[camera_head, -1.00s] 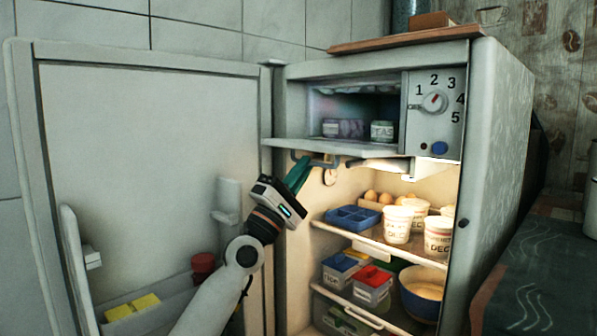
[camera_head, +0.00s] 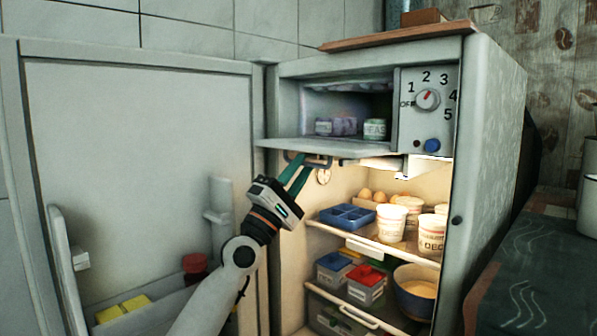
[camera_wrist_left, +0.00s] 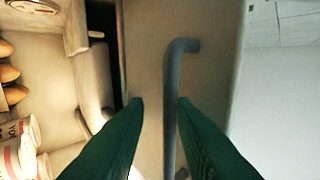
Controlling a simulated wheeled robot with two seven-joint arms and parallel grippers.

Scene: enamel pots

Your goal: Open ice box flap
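The ice box flap (camera_head: 325,146) at the top of the open fridge is folded down and lies about level, so the ice box compartment (camera_head: 345,105) is open. A grey bar handle (camera_wrist_left: 172,90) sits on the flap's outer face, which now faces down. My left gripper (camera_head: 301,162) is just under the flap's left part, with its green fingers pointing up. In the left wrist view its fingers (camera_wrist_left: 160,102) are apart, one on each side of the handle, the right one very close to it. Whether either touches is unclear. My right gripper is not in view.
The fridge door (camera_head: 140,180) stands wide open at left. Below the flap, shelves hold white tubs (camera_head: 392,222), eggs, a blue tray (camera_head: 347,216) and boxes. A dial panel (camera_head: 428,110) is right of the compartment. Several frosted items lie inside the compartment.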

